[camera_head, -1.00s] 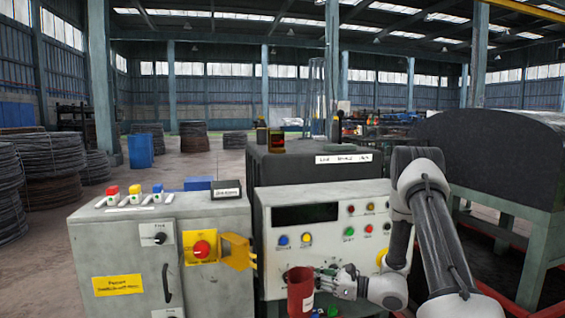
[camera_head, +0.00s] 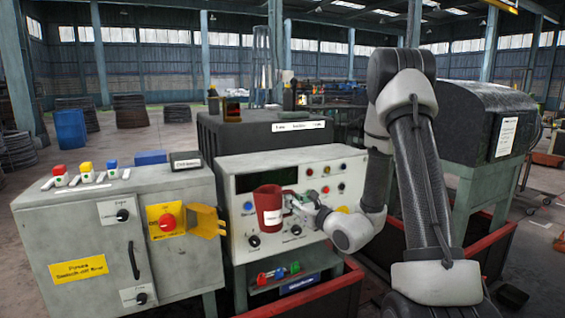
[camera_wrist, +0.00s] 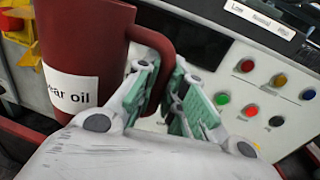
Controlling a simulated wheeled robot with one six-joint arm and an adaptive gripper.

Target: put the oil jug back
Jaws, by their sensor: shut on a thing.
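The oil jug (camera_head: 268,207) is a dark red jug with a white label, held up in front of the white control panel in the head view. In the wrist view the jug (camera_wrist: 75,45) fills the upper left, its label partly reading "ear oil". My gripper (camera_head: 290,205) is shut on the jug's handle, to the right of the jug body. The wrist view shows the green-padded fingers (camera_wrist: 168,95) on both sides of the handle (camera_wrist: 160,60). The jug looks near upright in the head view. Its inside is hidden.
The control panel (camera_head: 325,170) with buttons and knobs stands close behind the jug. A grey cabinet (camera_head: 105,240) with a yellow bracket (camera_head: 207,222) is at left. A dark box (camera_head: 262,140) stands behind the panel. Small coloured items (camera_head: 278,273) lie on a shelf below, near a red-rimmed bin (camera_head: 310,295).

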